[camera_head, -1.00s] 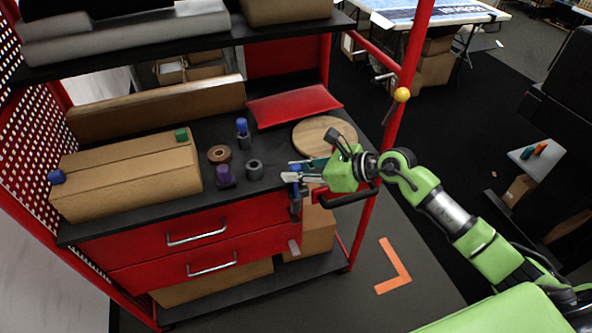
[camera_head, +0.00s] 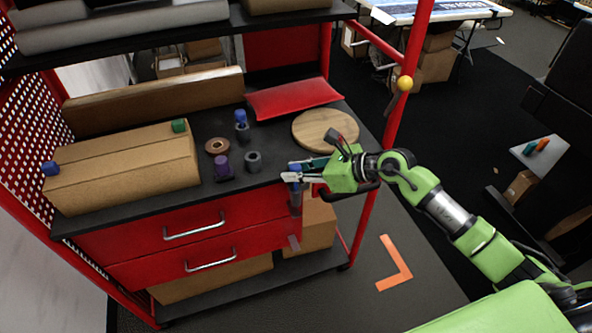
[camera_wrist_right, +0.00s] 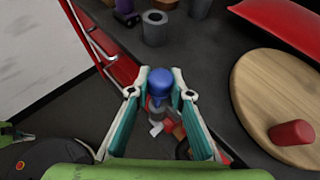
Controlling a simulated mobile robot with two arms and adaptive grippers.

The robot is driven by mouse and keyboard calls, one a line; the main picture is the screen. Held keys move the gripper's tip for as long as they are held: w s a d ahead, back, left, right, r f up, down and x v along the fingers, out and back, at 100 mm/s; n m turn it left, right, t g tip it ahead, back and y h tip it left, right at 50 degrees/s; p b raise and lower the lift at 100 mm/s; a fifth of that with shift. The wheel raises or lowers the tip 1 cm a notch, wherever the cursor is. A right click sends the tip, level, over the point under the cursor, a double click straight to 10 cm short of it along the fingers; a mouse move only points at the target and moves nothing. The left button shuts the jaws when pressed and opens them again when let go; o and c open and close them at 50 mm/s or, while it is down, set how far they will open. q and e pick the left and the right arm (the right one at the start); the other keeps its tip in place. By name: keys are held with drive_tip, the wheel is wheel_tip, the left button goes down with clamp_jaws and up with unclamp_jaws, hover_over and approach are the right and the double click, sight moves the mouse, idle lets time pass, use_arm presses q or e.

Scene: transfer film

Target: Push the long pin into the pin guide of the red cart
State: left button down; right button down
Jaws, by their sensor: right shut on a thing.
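The long pin shows in the right wrist view as a blue round knob (camera_wrist_right: 161,79) with a grey shaft, mostly hidden below it. My right gripper (camera_head: 291,173) is shut on the pin, with one finger on each side just under the knob. In the head view the pin (camera_head: 295,195) hangs upright at the front right corner of the red cart (camera_head: 262,213), beside the drawers. The gripper covers its upper part. The pin guide is not clear there, so I cannot tell how deep the pin sits.
On the black top stand another blue-topped piece (camera_head: 241,119), a purple piece (camera_head: 222,166), a grey hollow cylinder (camera_head: 253,161) and a brown ring (camera_head: 217,146). A round wooden board (camera_head: 323,126) lies behind my gripper. A red post (camera_head: 403,100) rises at the right.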

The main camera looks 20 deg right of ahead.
drive_tip(key=shift+f+b, duration=0.3)
drive_tip(key=shift+f, duration=0.15)
drive_tip(key=c, duration=1.8)
unclamp_jaws()
drive_tip(key=shift+o, duration=0.2)
drive_tip(key=v, duration=1.2)
drive_tip(key=shift+r, duration=0.2)
